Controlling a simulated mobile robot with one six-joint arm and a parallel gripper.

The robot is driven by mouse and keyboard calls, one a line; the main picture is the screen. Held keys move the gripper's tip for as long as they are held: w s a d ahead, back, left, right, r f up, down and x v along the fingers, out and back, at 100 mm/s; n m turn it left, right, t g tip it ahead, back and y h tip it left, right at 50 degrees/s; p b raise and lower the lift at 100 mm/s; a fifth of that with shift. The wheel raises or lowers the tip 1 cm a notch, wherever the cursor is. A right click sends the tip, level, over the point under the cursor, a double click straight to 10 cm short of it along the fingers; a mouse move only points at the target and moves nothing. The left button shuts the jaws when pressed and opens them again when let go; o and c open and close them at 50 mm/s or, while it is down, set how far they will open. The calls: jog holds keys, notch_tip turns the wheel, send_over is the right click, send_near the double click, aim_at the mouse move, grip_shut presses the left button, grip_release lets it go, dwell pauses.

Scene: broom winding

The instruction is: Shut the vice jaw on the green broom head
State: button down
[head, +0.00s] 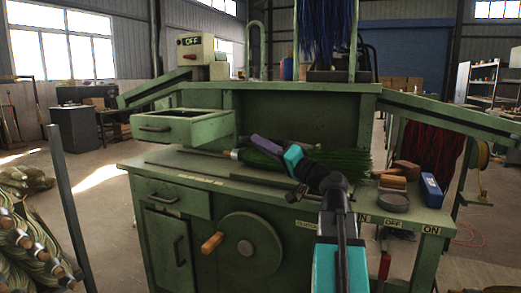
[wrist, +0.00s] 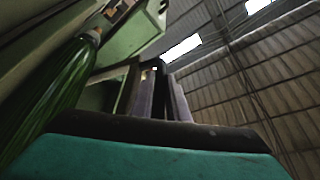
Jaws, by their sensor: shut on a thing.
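The green broom head (head: 345,160) lies on the bench top (head: 150,162), bristles to the right and its bound neck to the left. It also fills the left of the wrist view (wrist: 55,105). My gripper (head: 257,139) is over the neck end of the broom head, its purple fingers slanting to the left. In the wrist view the fingers (wrist: 155,72) are close together, shut on a small dark piece at their tips. That piece seems to be part of the vice jaw, but it is mostly hidden. I cannot tell how far the jaw is from the broom head.
An open drawer box (head: 185,128) stands at the left of the bench. Wooden blocks (head: 393,182), a blue box (head: 431,190) and a round dish (head: 398,207) are at the right. A crank wheel (head: 238,250) is on the front. Blue bristles (head: 327,30) hang above the back.

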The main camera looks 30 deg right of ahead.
jog(key=f, duration=0.1)
jog(key=f+b, duration=0.1)
jog(key=f, duration=0.1)
jog(key=shift+s+a+f+n, duration=0.1)
jog(key=shift+a+f+n, duration=0.05)
jog(key=shift+a+n, duration=0.15)
jog(key=c, duration=2.1)
grip_release()
jog(key=shift+w+d, duration=0.3)
jog(key=o, duration=0.4)
jog(key=shift+s+r, duration=0.15)
jog(key=shift+r, duration=0.1)
jog(key=shift+s, duration=0.1)
jog(key=shift+b+v, duration=2.2)
jog(key=shift+v, duration=4.65)
